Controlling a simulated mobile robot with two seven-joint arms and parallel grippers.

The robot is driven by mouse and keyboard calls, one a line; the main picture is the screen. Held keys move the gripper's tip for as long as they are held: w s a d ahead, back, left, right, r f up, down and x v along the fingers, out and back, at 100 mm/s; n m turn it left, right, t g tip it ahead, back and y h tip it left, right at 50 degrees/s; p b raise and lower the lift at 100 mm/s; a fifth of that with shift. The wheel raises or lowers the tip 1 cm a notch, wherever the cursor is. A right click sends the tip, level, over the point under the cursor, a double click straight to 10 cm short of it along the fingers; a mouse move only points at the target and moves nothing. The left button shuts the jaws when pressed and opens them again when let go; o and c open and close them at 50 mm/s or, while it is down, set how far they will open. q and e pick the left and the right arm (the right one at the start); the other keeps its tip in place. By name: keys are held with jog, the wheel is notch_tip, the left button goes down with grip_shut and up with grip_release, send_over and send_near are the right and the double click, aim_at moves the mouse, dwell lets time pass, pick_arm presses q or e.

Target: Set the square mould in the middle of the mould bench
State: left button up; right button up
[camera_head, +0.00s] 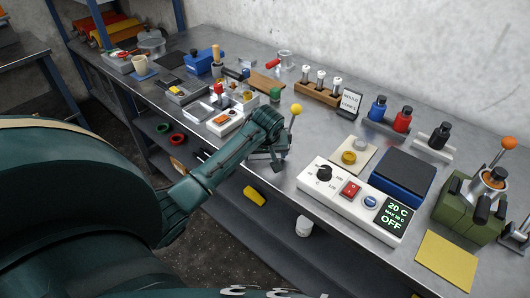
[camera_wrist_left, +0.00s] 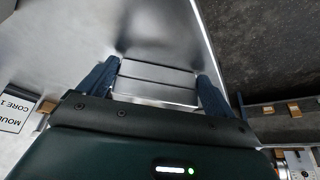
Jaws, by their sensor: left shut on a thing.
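My left gripper (camera_head: 272,158) is over the front edge of the long metal-topped bench (camera_head: 312,130) in the head view. In the left wrist view my left gripper (camera_wrist_left: 156,78) is shut on a silver metal block (camera_wrist_left: 155,84), which looks like the square mould. One blue finger is on each side of it. The gripper mostly hides the block in the head view. The bare bench top (camera_wrist_left: 135,30) and its straight edge show beyond the block in the left wrist view. I cannot tell whether the block touches the bench. My right gripper is not in view.
A lever with a yellow knob (camera_head: 296,109) stands just behind the gripper. A white control box (camera_head: 352,196) and a blue-black pad (camera_head: 403,176) are to the right. A small white switch box (camera_head: 226,122) and trays are to the left. A yellow object (camera_head: 254,196) lies below.

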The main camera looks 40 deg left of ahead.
pick_arm(q)
jog(key=shift+w+r, duration=0.1)
jog(key=shift+r, duration=0.05)
jog(key=o, duration=1.4)
jog(key=v, duration=1.2)
jog(key=s+d+f+m+h, duration=0.1)
jog(key=s+d+f+m, duration=0.25)
jog(key=s, duration=0.45)
jog(key=s+d+f+m+h, duration=0.1)
jog(key=s+d+f+m, duration=0.3)
jog(key=s, duration=0.5)
jog(key=s+d+f+m+h, duration=0.1)
jog(key=s+d+f+m, duration=0.3)
jog(key=s, duration=0.4)
jog(key=w+d+f+t+h, duration=0.2)
jog(key=w+d+f+t, duration=0.3)
jog(key=f, duration=0.4)
jog(key=shift+d+t+h, duration=0.3)
jog(key=shift+d+t, duration=0.4)
jog(key=shift+t, duration=0.1)
